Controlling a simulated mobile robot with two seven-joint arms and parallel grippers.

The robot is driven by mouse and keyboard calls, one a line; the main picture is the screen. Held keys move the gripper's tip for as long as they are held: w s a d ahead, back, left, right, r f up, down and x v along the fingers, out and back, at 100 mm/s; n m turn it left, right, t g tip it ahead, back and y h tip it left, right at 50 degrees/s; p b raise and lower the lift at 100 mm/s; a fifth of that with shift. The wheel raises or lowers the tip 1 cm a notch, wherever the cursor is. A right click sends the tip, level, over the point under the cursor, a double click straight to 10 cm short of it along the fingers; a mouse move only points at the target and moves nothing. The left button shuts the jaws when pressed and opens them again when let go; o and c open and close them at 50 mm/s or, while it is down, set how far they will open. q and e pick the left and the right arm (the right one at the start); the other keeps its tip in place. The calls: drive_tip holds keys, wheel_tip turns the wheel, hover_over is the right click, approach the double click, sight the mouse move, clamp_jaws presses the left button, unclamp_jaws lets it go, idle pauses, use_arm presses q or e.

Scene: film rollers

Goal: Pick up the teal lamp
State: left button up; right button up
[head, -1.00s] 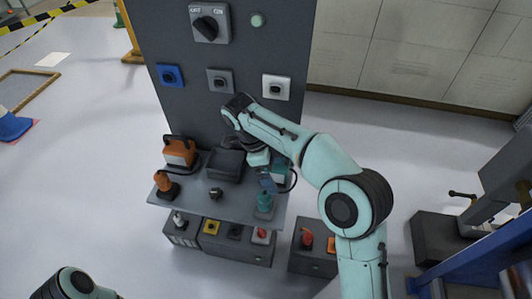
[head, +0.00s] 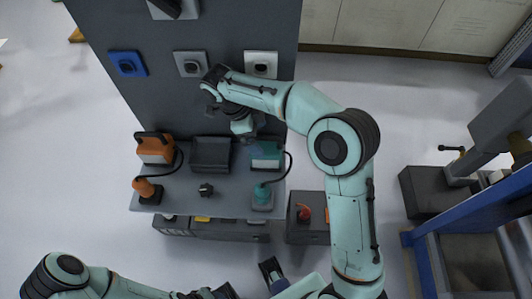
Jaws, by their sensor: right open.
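A teal box-shaped unit (head: 266,155) stands at the back right of the grey shelf. A black cord runs from its right side toward a smaller upright teal piece (head: 262,194) on a grey base at the shelf's front right. I take the box to be the teal lamp, but cannot be sure which piece is. My right gripper (head: 256,143) is open and hangs just above and behind the teal box, partly hidden by its own wrist. I cannot tell whether it touches. My left arm shows along the bottom edge; I cannot make out its gripper.
A matching orange unit (head: 155,148) and orange piece (head: 146,188) stand at the shelf's left. A dark tray (head: 210,154) and small black knob (head: 206,190) lie between. The grey panel (head: 190,100) with switches rises behind. A blue frame (head: 470,205) is at the right.

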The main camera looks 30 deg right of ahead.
sight(264, 146)
drive_tip(key=shift+x, duration=2.75)
drive_tip(key=shift+w+a, duration=0.15)
drive_tip(key=shift+a, duration=0.05)
drive_tip(key=c, duration=1.3)
drive_tip(key=shift+a+r, duration=0.15)
drive_tip(key=shift+r, duration=0.4)
wheel_tip(264, 146, up, 10)
drive_tip(key=shift+p, duration=0.35)
drive_tip(key=s+a+b, duration=0.1)
drive_tip(key=s+a, duration=0.2)
drive_tip(key=s, duration=0.2)
drive_tip(key=s+a+b, duration=0.1)
drive_tip(key=s+a, duration=0.2)
drive_tip(key=s, duration=0.3)
drive_tip(key=s+a+b, duration=0.1)
drive_tip(key=s+a, duration=0.3)
drive_tip(key=s, duration=0.2)
drive_tip(key=shift+a+r, duration=0.1)
